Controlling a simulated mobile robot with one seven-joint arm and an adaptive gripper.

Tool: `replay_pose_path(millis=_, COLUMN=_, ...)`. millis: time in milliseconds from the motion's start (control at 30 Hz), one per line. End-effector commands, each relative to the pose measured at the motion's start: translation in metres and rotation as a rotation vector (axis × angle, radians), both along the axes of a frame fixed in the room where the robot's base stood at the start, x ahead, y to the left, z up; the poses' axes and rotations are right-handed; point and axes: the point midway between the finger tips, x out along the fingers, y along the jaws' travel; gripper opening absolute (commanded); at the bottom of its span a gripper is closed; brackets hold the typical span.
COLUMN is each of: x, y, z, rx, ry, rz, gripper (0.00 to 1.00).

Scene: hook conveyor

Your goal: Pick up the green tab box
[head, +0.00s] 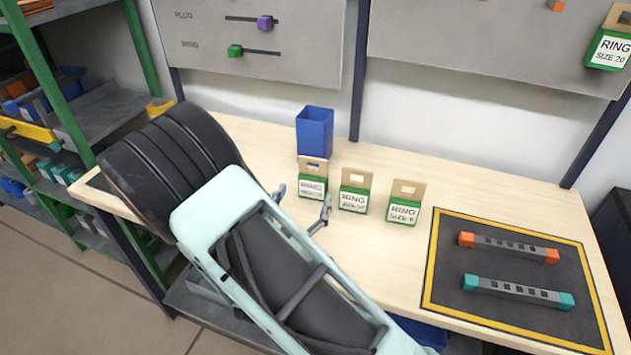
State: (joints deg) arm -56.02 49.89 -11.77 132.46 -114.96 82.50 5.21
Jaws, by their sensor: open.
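Three green boxes with white RING labels and tan hang tabs stand upright in a row on the table: a left green tab box (312,187), a middle one (354,200) and a right one (403,212). The right label seems to read SIZE 5; the others are too small to read surely. My gripper (304,195) is open and empty, its two fingers apart in front of the left box. Whether they touch it I cannot tell. A fourth green tab box (608,50), labelled RING SIZE 20, hangs at the upper right on the panel.
A blue open bin (314,132) stands behind the left box. A dark mat (450,285) with a yellow border holds two grey bars, one with orange ends, one with teal ends. Grey panels (290,62) hang behind the table. A green-framed shelf (60,70) is at left.

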Motion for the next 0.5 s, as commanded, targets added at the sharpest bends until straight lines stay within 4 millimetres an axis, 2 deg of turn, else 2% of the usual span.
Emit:
replay_pose_path(millis=100, x=0.014, y=-0.005, z=0.000, rx=0.001, ry=-0.001, rz=-0.001, gripper=0.72)
replay_pose_path(millis=267, x=0.024, y=-0.009, z=-0.001, rx=0.001, ry=-0.001, rz=-0.002, gripper=0.72)
replay_pose_path(millis=500, x=0.056, y=-0.021, z=-0.005, rx=0.002, ry=-0.003, rz=-0.003, gripper=0.72)
